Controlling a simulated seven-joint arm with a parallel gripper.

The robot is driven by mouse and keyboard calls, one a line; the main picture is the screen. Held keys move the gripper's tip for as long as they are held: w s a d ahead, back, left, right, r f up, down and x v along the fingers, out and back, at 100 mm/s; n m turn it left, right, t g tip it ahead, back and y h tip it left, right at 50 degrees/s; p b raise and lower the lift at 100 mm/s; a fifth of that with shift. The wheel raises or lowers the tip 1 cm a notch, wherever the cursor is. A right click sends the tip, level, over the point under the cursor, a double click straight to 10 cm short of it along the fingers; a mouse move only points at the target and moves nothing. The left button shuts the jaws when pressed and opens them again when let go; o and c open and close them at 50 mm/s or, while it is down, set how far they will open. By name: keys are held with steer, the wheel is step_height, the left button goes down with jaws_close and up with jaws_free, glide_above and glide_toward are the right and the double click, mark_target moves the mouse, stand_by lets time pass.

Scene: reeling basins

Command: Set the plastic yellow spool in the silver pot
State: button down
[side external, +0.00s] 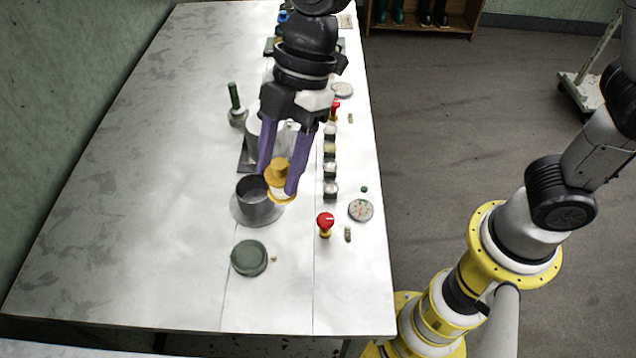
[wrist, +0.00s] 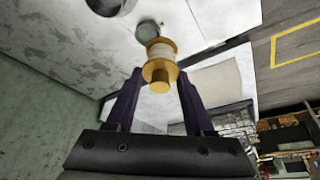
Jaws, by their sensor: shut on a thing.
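My gripper (side external: 281,178) has purple fingers and is shut on the yellow spool (side external: 277,171). The spool has yellow flanges and a pale wound middle, and it also shows between the fingers in the wrist view (wrist: 160,73). The silver pot (side external: 259,207) stands on a round plate on the table. In the side view the spool is at the pot's upper right, close to its rim and partly overlapping it in the picture. I cannot tell whether they touch.
A red-topped button (side external: 325,223) and a dial (side external: 361,210) are to the right. A row of small jars (side external: 330,168) runs behind them. The table's left side (side external: 130,180) is clear.

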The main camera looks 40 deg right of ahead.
steer(key=w+d+f+m, duration=0.1)
steer(key=w+f, duration=0.8)
steer(key=w, duration=0.2)
steer(key=shift+f, duration=0.15)
steer(key=shift+f, duration=1.55)
stand_by(1.4)
steer(key=shift+f, duration=0.3)
steer(key=shift+f, duration=0.35)
stand_by(0.3)
